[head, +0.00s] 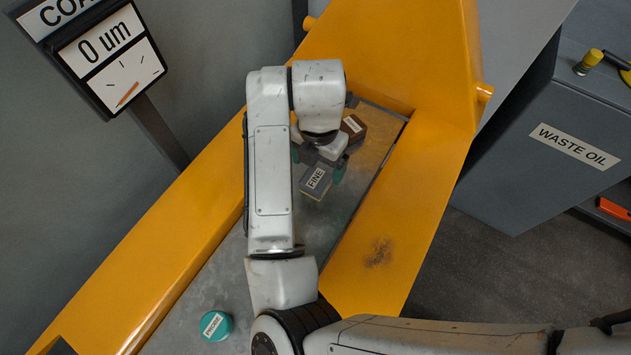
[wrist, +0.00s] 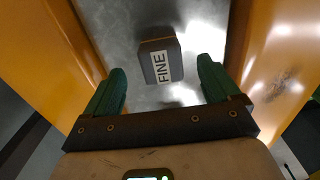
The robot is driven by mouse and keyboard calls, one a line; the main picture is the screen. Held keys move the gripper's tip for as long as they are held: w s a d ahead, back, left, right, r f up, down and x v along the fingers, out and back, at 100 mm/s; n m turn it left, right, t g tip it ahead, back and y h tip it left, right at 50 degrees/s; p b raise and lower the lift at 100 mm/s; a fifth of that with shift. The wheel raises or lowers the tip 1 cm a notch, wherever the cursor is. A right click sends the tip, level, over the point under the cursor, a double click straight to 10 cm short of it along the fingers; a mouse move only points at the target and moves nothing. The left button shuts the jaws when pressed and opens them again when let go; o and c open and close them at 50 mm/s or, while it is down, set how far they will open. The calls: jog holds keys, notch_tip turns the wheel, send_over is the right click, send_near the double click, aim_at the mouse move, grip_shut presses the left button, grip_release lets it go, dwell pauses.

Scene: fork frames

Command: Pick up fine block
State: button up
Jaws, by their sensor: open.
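The fine block (head: 315,183) is a small grey block with a brown edge and a white label reading FINE. It rests on the grey metal surface between the yellow rails. In the wrist view the fine block (wrist: 160,62) lies ahead of my gripper (wrist: 161,88), roughly midway between the lines of its two green fingers. The fingers are apart and empty. In the head view my gripper (head: 320,165) is over the metal surface close to the block, partly hidden by my arm. No contact with the block shows.
A brown labelled block (head: 353,128) lies behind the fine block. A teal round labelled container (head: 215,325) stands at the front left. Yellow rails (head: 400,200) flank the metal surface. A gauge sign (head: 108,58) stands at left, a grey WASTE OIL cabinet (head: 560,120) at right.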

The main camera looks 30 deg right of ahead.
aim_at(318, 175)
notch_tip(318, 175, down, 6)
jog(key=shift+a+r, duration=0.1)
jog(key=shift+r, duration=0.05)
dwell(0.3)
jog(key=c, duration=1.1)
jog(key=shift+r, duration=0.1)
jog(key=shift+r, duration=0.55)
jog(key=s+r+p, duration=0.3)
jog(key=s+r, duration=0.8)
jog(key=s, duration=0.3)
jog(key=shift+r, duration=0.4)
jog(key=shift+a, duration=0.1)
